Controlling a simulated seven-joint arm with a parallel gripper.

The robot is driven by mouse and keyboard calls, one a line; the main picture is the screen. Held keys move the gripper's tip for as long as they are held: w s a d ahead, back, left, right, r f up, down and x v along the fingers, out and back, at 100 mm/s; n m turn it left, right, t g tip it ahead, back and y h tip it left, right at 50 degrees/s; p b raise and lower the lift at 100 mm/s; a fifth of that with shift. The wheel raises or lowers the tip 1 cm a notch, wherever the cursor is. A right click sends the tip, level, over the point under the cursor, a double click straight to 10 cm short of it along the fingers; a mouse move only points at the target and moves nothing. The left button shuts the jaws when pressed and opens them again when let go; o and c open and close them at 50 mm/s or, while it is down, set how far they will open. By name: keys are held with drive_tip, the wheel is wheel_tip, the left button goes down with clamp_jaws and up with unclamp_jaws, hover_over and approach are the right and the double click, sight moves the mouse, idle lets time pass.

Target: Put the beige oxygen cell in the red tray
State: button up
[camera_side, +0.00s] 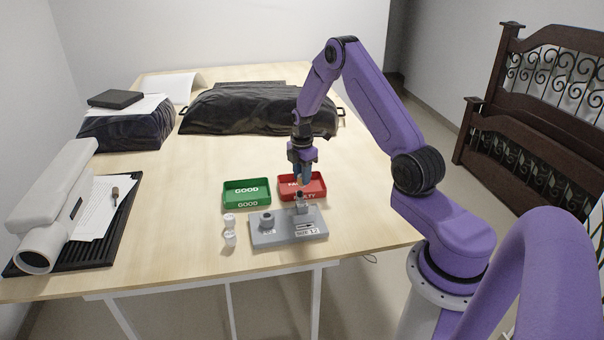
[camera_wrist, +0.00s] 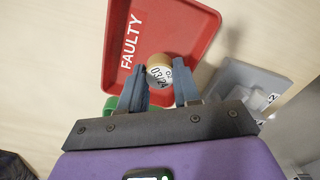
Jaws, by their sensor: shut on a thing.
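The beige oxygen cell (camera_wrist: 158,62), with a white face marked 03/24, sits between the blue fingers of my gripper (camera_wrist: 160,84) in the wrist view. My gripper is shut on it. In the side view my gripper (camera_side: 302,178) points down over the red tray (camera_side: 321,183), and I cannot make out the cell there. The red tray, marked FAULTY, also shows in the wrist view (camera_wrist: 185,22). There the cell overlaps the lower part of the tray; its height above the tray floor is hard to tell.
A green tray (camera_side: 247,184) marked GOOD stands left of the red one. A grey block (camera_side: 285,238) with raised fittings stands in front. Two small white cylinders (camera_side: 229,220) stand left of it. A black-covered bulk (camera_side: 260,110) lies behind; wood between is clear.

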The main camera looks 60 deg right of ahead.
drive_tip(key=shift+f, duration=0.4)
drive_tip(key=o, duration=1)
